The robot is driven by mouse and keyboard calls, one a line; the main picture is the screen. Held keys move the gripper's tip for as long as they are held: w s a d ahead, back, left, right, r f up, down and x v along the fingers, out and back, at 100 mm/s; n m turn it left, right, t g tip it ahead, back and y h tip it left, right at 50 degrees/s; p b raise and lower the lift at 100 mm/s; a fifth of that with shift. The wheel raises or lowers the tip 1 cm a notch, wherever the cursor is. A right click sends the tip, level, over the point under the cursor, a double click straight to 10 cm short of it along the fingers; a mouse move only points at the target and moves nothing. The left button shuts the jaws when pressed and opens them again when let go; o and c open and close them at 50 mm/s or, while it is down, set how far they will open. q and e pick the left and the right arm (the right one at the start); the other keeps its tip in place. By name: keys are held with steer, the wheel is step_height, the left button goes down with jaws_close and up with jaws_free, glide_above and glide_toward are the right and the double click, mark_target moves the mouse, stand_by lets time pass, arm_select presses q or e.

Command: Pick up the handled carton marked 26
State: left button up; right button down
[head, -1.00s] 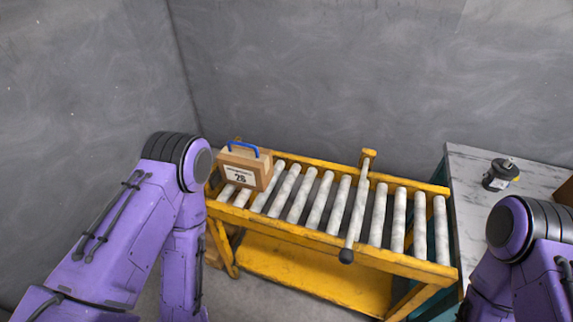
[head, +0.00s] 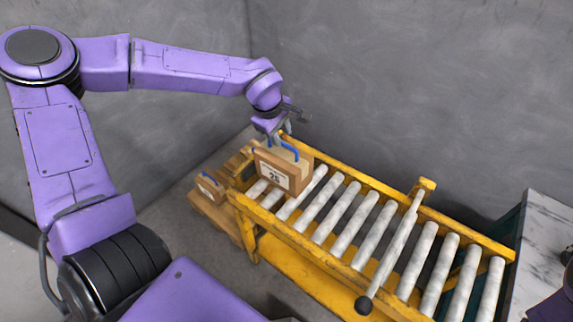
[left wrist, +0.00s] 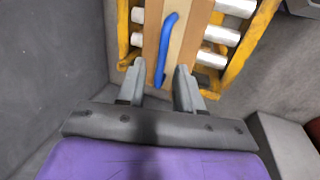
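The carton marked 26 (head: 274,176) is a brown box with a white label and a blue arched handle (head: 287,149) on top. It stands upright at the left end of the roller conveyor. My left gripper (head: 286,131) is just above the handle, pointing down. In the left wrist view the left gripper (left wrist: 161,80) has its two fingers apart, with the blue handle (left wrist: 167,50) between and beyond their tips. The fingers do not clasp the handle. The carton's top (left wrist: 185,38) also shows there.
The yellow conveyor (head: 335,244) has white rollers and a bar with a dark knob (head: 363,304) across it. Another carton with a blue handle (head: 208,190) sits low on a wooden pallet (head: 212,214) to the left. A marble-topped table (head: 543,245) stands at the right.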

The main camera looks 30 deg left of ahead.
mark_target(283, 143)
arm_select(q)
steer(key=x, duration=0.6)
steer(key=shift+s+a, duration=0.1)
jaws_close()
stand_by(1.1)
steer(key=shift+r, duration=0.15)
